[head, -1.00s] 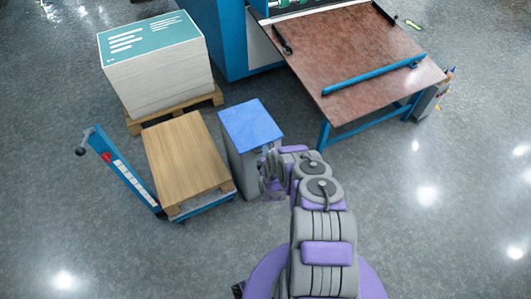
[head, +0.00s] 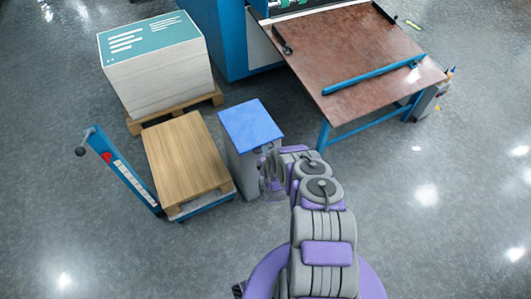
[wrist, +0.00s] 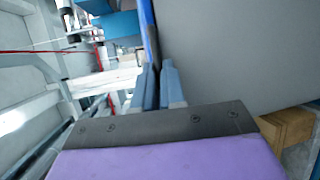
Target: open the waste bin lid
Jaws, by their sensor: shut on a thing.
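The waste bin (head: 240,172) is a grey box standing on the floor between the pallet truck and the table. Its blue lid (head: 251,125) lies flat on top and looks closed. My gripper (head: 266,160) is at the bin's front right side, just under the lid's front edge. In the wrist view, turned sideways, my gripper's two fingers (wrist: 155,82) are shut at the blue lid edge (wrist: 149,35), beside the grey bin wall (wrist: 235,50). The exact contact is partly hidden by the fingers.
A blue pallet truck (head: 122,168) with a wooden-topped load (head: 185,155) stands close left of the bin. A tall paper stack (head: 160,80) is behind it. A brown-topped table (head: 345,60) is at the back right. The floor at right is clear.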

